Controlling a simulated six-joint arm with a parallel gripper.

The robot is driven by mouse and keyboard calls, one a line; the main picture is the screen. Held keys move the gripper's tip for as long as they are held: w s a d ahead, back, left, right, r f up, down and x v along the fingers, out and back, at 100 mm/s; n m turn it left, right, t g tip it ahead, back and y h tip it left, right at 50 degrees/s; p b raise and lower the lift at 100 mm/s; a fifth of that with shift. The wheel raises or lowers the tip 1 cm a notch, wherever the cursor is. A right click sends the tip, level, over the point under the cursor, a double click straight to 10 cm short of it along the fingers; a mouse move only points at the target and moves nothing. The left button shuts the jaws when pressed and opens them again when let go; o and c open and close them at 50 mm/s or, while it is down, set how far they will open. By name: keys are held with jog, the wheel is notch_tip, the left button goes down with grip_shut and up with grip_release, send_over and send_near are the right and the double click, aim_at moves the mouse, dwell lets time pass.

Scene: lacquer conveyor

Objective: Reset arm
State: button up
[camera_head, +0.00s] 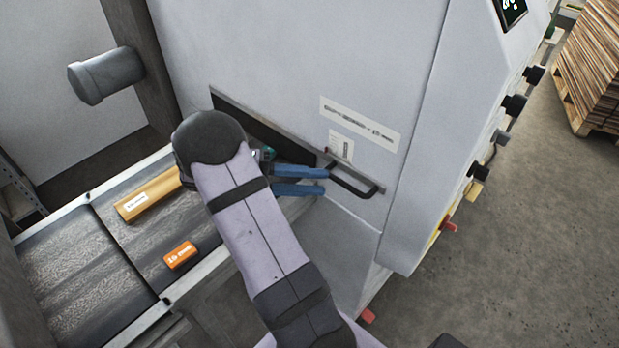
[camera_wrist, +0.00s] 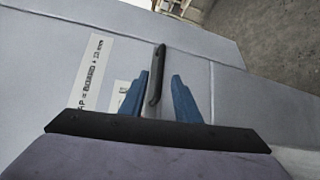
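My gripper (camera_head: 326,180) has two blue fingers that stand apart, with a clear gap between them. In the head view it is in front of the grey machine, just left of the black door handle (camera_head: 360,191). In the wrist view the handle (camera_wrist: 156,88) shows in the gap between the fingertips (camera_wrist: 160,76), with no finger seen pressing on it. I cannot tell how deep the handle lies between them. My arm hides part of the machine's dark opening (camera_head: 240,117).
A long yellow-brown box (camera_head: 150,196) and a small orange box (camera_head: 180,255) lie on the conveyor (camera_head: 85,265) at left. A grey cylinder (camera_head: 105,75) juts out above it. Knobs (camera_head: 514,106) line the machine's right side. Stacked boards (camera_head: 590,65) stand on the floor at upper right.

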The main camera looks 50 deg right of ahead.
jog(key=a+f+n+t+y, duration=0.2)
jog(key=a+f+t+y, duration=0.1)
jog(key=a, duration=0.6)
jog(key=s+a+f+n+t+y, duration=0.1)
jog(key=a+f+n+t+y, duration=0.2)
jog(key=a, duration=0.5)
jog(key=s+a+f+n+t+y, duration=0.1)
jog(key=a+f+n+t+y, duration=0.1)
jog(key=a+t+y, duration=0.3)
jog(key=a+f, duration=0.1)
jog(key=a, duration=0.3)
jog(key=shift+s+a+n+t, duration=0.2)
jog(key=shift+a+n+t, duration=0.1)
jog(key=shift+a+t, duration=0.1)
